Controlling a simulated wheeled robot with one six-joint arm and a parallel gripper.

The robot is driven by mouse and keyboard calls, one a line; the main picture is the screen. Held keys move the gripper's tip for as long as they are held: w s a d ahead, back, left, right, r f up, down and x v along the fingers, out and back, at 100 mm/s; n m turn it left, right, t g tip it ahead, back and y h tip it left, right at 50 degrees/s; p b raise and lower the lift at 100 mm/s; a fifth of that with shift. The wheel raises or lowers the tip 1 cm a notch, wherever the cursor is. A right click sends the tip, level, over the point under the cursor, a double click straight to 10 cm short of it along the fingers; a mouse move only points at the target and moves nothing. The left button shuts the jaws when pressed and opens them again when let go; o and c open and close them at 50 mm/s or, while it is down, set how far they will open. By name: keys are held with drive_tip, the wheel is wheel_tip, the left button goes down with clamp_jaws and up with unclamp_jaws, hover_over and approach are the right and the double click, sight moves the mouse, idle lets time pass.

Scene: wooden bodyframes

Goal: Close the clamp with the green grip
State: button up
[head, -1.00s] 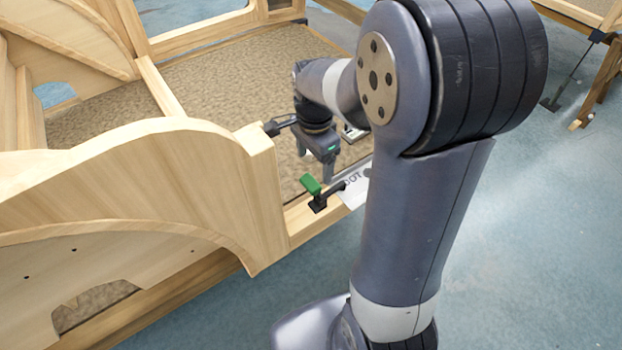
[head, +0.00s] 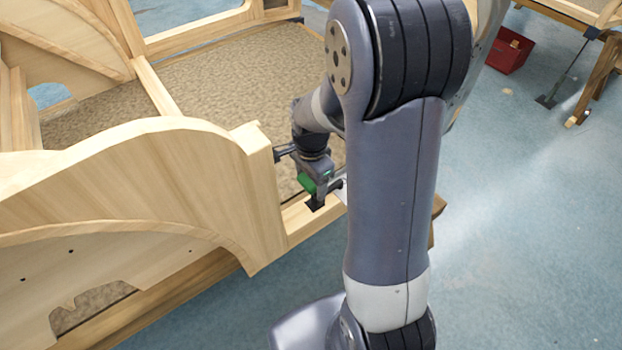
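The clamp's green grip (head: 306,183) shows beside my gripper, partly covered by it. The clamp's black base (head: 316,203) sits on the wooden rail near the frame's corner. Its dark arm (head: 335,187) reaches to the right and is partly hidden by my arm. My gripper (head: 313,186) points down over the clamp, with one finger visible just right of the green grip. The other finger is hidden, so I cannot tell whether the gripper touches or holds the grip, or how wide it is.
A curved wooden panel (head: 130,185) stands left of the clamp. Another dark clamp part (head: 284,152) sticks out from the panel's end, close to my gripper. A textured floor board (head: 215,80) lies behind. A red box (head: 510,50) stands on the open blue floor at right.

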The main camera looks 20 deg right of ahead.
drive_tip(key=c, duration=1)
drive_tip(key=shift+w+d+r, duration=0.15)
drive_tip(key=shift+w+d, duration=0.1)
drive_tip(key=shift+d, duration=0.3)
drive_tip(key=shift+c, duration=0.4)
drive_tip(key=o, duration=1.4)
drive_tip(key=shift+d, duration=0.1)
wheel_tip(320, 180, up, 11)
drive_tip(key=shift+f, duration=0.25)
